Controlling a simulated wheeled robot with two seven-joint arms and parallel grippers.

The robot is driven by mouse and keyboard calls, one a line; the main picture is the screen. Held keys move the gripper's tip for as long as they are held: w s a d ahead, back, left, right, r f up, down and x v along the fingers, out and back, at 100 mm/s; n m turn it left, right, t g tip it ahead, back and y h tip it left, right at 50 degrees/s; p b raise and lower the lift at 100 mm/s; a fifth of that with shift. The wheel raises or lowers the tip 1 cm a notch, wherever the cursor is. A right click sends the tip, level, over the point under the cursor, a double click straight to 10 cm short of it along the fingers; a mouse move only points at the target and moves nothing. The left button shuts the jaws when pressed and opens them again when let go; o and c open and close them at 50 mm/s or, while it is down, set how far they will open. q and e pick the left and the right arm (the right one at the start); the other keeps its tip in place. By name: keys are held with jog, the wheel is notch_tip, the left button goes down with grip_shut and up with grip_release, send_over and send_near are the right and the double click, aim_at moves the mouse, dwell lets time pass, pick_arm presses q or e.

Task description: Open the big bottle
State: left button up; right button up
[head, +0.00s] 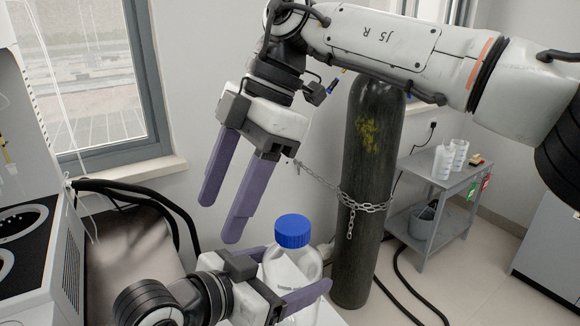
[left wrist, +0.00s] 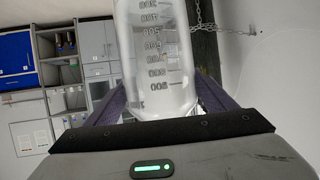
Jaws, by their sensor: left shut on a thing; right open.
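The big bottle (head: 309,261) is clear, with a blue cap (head: 292,231) on its top, and stands about upright in the head view. My left gripper (head: 295,270) is shut around the bottle's body, below the cap. In the left wrist view the bottle (left wrist: 158,60) shows printed volume marks and sits between the two purple fingers of my left gripper (left wrist: 160,95). My right gripper (head: 219,220) is open and empty, with its purple fingers pointing down, above and to the left of the cap. The bottle's lower part is hidden in the head view.
A dark gas cylinder (head: 365,190) with a chain (head: 362,205) stands behind the bottle. A grey cart (head: 440,180) with white bottles stands at the right rear. A white machine (head: 40,250) is at the left. Dark hoses run along the floor.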

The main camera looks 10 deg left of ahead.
aim_at(290, 224)
jog(key=w+d+r+m+t+h, duration=0.1)
jog(key=d, duration=0.1)
jog(key=w+d+r+m+t+h, duration=0.1)
jog(key=d+m+h, duration=0.1)
jog(key=d, duration=0.1)
jog(key=w+d+r+m+h, duration=0.1)
jog(key=w+d+m, duration=0.1)
jog(key=d, duration=0.1)
jog(key=shift+w+d+t, duration=0.1)
jog(key=shift+t, duration=0.3)
notch_tip(290, 224, down, 8)
jog(key=shift+r, duration=0.1)
